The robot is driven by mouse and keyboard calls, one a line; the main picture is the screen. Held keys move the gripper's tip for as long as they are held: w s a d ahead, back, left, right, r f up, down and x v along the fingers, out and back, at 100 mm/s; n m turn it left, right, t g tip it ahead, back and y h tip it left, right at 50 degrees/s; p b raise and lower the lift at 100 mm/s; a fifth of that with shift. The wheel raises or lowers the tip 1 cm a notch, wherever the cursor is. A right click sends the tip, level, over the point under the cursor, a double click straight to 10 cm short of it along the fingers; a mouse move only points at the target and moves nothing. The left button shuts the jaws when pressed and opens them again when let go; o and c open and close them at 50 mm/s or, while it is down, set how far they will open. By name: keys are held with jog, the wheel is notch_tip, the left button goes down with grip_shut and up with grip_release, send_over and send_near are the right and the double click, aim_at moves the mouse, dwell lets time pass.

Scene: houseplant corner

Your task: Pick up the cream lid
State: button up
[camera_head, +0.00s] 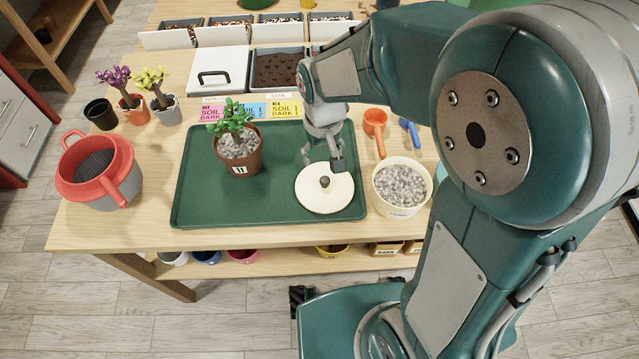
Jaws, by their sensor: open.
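The cream lid (311,199) is a round disc with a small dark knob (324,182) at its centre. It lies at the right front of the green tray (200,207). My gripper (322,167) is open and points down over the back part of the lid, close to the knob. I cannot tell whether the fingers touch the lid. One dark fingertip shows just right of and behind the knob.
A potted plant (240,156) stands on the tray, left of the lid. A cream tub of gravel (401,187) stands right of the tray, with an orange scoop (375,125) behind it. A red-rimmed pot (99,172) stands at the left. The tray's front left is clear.

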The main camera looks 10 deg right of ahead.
aim_at(325, 179)
jog(key=f, duration=0.2)
jog(key=d+f, duration=0.1)
jog(key=f, duration=0.1)
jog(key=shift+f, duration=0.3)
jog(key=f, duration=0.5)
jog(key=shift+s+a+f, duration=0.1)
jog(key=shift+a+f, duration=0.1)
jog(key=shift+a, duration=0.15)
jog(key=shift+d, duration=0.1)
jog(key=shift+d, duration=0.1)
grip_shut()
